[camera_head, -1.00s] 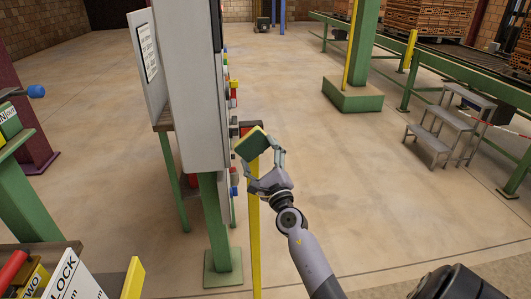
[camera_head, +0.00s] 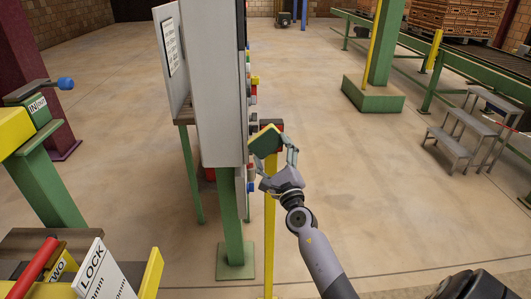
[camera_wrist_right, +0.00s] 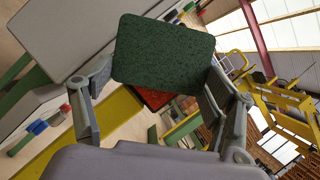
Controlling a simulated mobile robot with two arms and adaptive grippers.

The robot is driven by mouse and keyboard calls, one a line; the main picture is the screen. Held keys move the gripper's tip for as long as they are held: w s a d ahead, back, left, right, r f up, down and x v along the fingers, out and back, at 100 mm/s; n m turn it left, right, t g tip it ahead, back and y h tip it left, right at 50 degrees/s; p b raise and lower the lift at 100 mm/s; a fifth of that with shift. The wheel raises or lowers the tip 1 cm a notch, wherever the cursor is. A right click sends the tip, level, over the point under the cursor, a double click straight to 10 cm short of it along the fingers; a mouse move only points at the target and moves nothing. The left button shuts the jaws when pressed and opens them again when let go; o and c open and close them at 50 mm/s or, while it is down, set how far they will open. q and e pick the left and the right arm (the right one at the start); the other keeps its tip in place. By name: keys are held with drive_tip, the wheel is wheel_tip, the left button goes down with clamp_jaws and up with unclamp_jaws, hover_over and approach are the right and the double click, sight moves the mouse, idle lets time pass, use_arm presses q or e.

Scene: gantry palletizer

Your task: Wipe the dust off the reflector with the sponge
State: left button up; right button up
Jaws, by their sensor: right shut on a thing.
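My right gripper (camera_head: 276,160) is shut on the sponge (camera_head: 264,140), a block with a green face and yellow edge. The wrist view shows the sponge's dark green scouring face (camera_wrist_right: 163,50) between the two fingers (camera_wrist_right: 160,100). A dark housing with a red face (camera_head: 278,125), which looks like the reflector, sits at the top of a yellow post just behind the sponge. Its red face shows under the sponge's lower edge in the wrist view (camera_wrist_right: 153,99). The sponge hides much of it; I cannot tell whether they touch, and no dust is discernible. My left gripper is out of view.
A grey control cabinet (camera_head: 215,90) with coloured buttons on its right side stands close left of the gripper. The yellow post (camera_head: 270,230) rises below the sponge. A lockout board (camera_head: 95,265) is at lower left. Floor to the right is open up to the grey steps (camera_head: 455,140).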

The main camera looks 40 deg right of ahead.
drive_tip(key=shift+s+d, duration=0.6)
drive_tip(key=shift+d, duration=0.25)
drive_tip(key=shift+w+a+f, duration=0.1)
drive_tip(key=shift+w+a, duration=0.2)
drive_tip(key=shift+w+a+p, duration=0.5)
drive_tip(key=shift+a+p, duration=0.05)
drive_tip(key=shift+a, duration=0.35)
drive_tip(key=shift+w+a, duration=0.3)
drive_tip(key=shift+a, duration=0.1)
